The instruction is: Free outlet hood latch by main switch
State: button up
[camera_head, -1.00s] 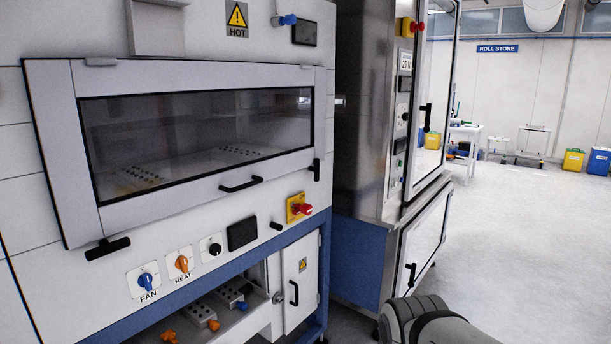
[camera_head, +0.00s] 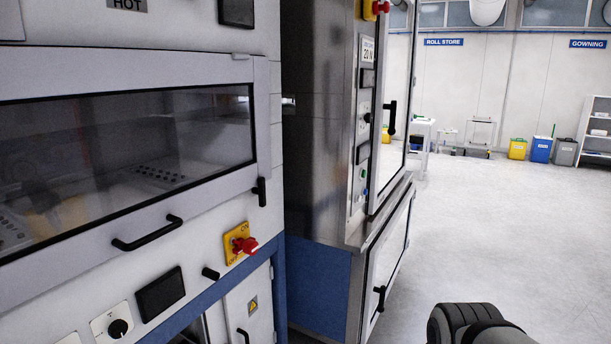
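The outlet hood (camera_head: 262,80) is a pale grey frame around a dark window on the left machine, and it looks closed. A black latch (camera_head: 261,191) stands upright at the hood's lower right corner. Just below it is the main switch (camera_head: 241,243), a red knob on a yellow plate marked ON and OFF. A black bar handle (camera_head: 147,233) runs along the hood's lower edge, left of the latch. My gripper is not in view. Only a dark grey part of my arm shows at the bottom right, apart from the hood and latch.
A steel cabinet (camera_head: 315,150) with a glazed door and black handles stands close to the right of the hood. A black knob (camera_head: 118,328) and a small dark screen (camera_head: 160,293) sit below the hood. The floor (camera_head: 490,230) to the right is open, with bins by the far wall.

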aim_at(261, 181)
jog(key=i, duration=1)
jog(key=u, duration=0.45)
